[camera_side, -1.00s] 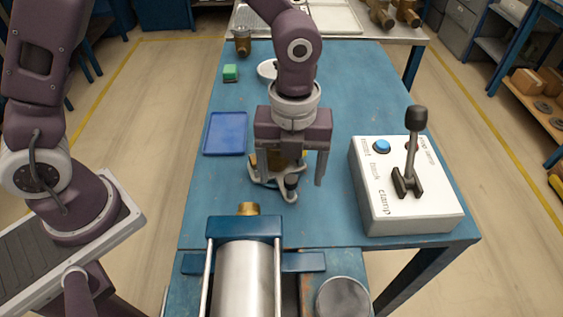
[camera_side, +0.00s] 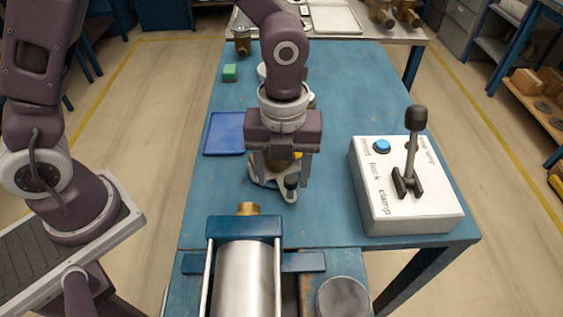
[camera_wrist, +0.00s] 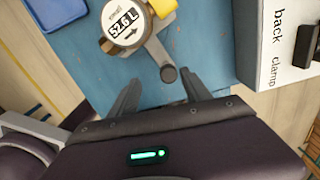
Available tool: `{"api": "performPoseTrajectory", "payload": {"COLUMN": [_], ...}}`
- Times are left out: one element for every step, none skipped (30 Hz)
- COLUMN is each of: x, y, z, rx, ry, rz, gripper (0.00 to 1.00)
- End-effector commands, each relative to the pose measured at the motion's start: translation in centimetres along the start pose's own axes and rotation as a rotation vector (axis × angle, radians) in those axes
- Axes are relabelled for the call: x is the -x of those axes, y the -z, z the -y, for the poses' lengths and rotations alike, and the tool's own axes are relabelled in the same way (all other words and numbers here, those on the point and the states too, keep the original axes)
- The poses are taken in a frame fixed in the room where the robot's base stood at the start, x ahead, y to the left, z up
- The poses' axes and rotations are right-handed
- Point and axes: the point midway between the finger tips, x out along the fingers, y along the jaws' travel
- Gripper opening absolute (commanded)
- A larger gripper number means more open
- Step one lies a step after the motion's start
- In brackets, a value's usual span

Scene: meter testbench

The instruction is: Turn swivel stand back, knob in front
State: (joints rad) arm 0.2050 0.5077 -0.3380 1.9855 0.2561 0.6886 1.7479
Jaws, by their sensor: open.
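The swivel stand (camera_side: 262,180) is a pale metal base on the blue bench, largely hidden behind my gripper in the side view. It carries a round meter (camera_wrist: 123,24) with a white dial reading 52.6 L and a yellow part (camera_wrist: 162,7) beside it. A dark knob (camera_side: 291,183) stands on the stand's arm, on the side toward the side camera. The knob also shows in the wrist view (camera_wrist: 169,73). My gripper (camera_side: 283,180) is open. In the wrist view the knob appears between the fingertips, nearer the right one; I cannot tell whether they touch.
A white control box (camera_side: 410,190) with a blue button and an upright lever stands at right. A clamp with a steel cylinder (camera_side: 245,280) and brass fitting is at the front.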

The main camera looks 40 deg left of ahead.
Motion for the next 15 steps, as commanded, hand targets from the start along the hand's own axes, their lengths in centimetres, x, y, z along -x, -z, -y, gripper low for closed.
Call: {"api": "performPoseTrajectory", "payload": {"x": [0.0, 0.0, 0.0, 0.0, 0.0, 0.0, 0.0, 0.0, 0.0, 0.0, 0.0, 0.0, 0.0, 0.0, 0.0], "y": [0.0, 0.0, 0.1, 0.1, 0.1, 0.1, 0.1, 0.1, 0.2, 0.2, 0.2, 0.2, 0.2, 0.3, 0.3], "z": [-0.1, -0.1, -0.2, -0.4, -0.5, -0.7, -0.9, -1.1, -1.3, -1.4, -1.5, -1.6, -1.6, -1.7, -1.9], "rx": [0.0, 0.0, 0.0, 0.0, 0.0, 0.0, 0.0, 0.0, 0.0, 0.0, 0.0, -0.001, -0.001, -0.001, -0.001], "ry": [0.0, 0.0, 0.0, -0.001, -0.001, -0.001, -0.001, -0.001, -0.001, -0.001, 0.0, 0.0, 0.0, 0.0, -0.001], "rz": [0.0, 0.0, 0.0, 0.0, 0.0, 0.0, 0.001, 0.001, 0.001, 0.001, 0.001, 0.001, 0.001, 0.0, 0.0], "gripper": [0.56, 0.56, 0.56, 0.56, 0.56, 0.56, 0.56, 0.56, 0.56, 0.56, 0.56, 0.56, 0.56, 0.56, 0.56]}}
